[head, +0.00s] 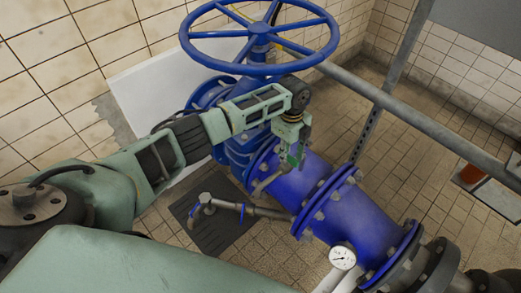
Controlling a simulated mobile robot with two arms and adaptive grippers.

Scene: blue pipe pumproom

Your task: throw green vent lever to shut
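A small bright green part (295,154), which looks like the vent lever, shows at the top of the blue pipe, just below the blue valve. My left gripper (291,146) reaches down over it from above. The gripper's fingers and the lever overlap in the picture. They are too small and too covered to tell whether the fingers touch or grip it. The lever's angle is also unclear. My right gripper is out of the picture.
A large blue handwheel (259,40) stands just behind my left wrist. A grey rail (400,122) crosses at the right. A small tap (205,202) and a pressure gauge (342,257) stand near the blue pipe (352,215).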

